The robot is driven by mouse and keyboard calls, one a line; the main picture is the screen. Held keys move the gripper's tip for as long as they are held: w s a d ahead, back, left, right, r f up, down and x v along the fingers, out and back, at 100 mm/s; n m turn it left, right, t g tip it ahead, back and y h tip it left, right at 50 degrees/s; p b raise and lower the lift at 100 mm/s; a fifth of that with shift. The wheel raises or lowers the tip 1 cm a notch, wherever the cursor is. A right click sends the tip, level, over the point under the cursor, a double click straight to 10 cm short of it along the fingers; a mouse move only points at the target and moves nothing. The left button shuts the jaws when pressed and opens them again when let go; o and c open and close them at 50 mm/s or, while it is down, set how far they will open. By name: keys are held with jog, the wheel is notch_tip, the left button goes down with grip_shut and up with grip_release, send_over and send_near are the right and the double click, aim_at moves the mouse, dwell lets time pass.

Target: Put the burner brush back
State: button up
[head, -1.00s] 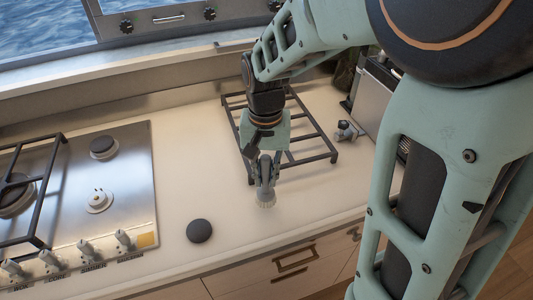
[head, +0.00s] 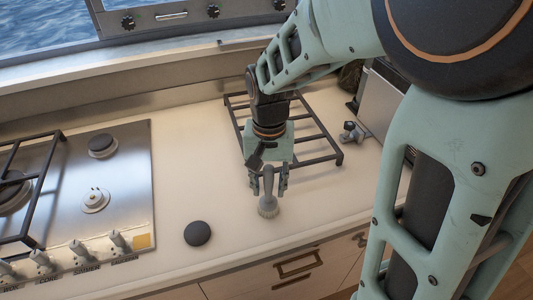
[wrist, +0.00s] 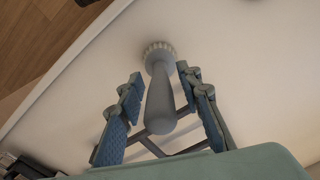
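The burner brush (head: 268,205) is grey, with a handle and a round pale bristle head. It stands upright on the white counter, bristles down, in front of the loose grate. The wrist view shows its handle (wrist: 160,104) between my two fingers, with a gap on each side. My gripper (head: 268,188) is open around the handle; its fingers (wrist: 155,90) look clear of it. The bristle head (wrist: 158,54) is beyond the fingertips in the wrist view.
A loose black grate (head: 318,159) lies on the counter behind the brush. A black burner cap (head: 198,233) lies to the left, near the front edge. The steel cooktop (head: 130,180) has an uncapped burner (head: 95,200). A small valve-like fitting (head: 352,132) stands near the grate, by a metal appliance.

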notch_tip(320, 180, up, 12)
jog(key=shift+r+p, duration=0.15)
jog(key=shift+p, duration=0.2)
dwell(0.5)
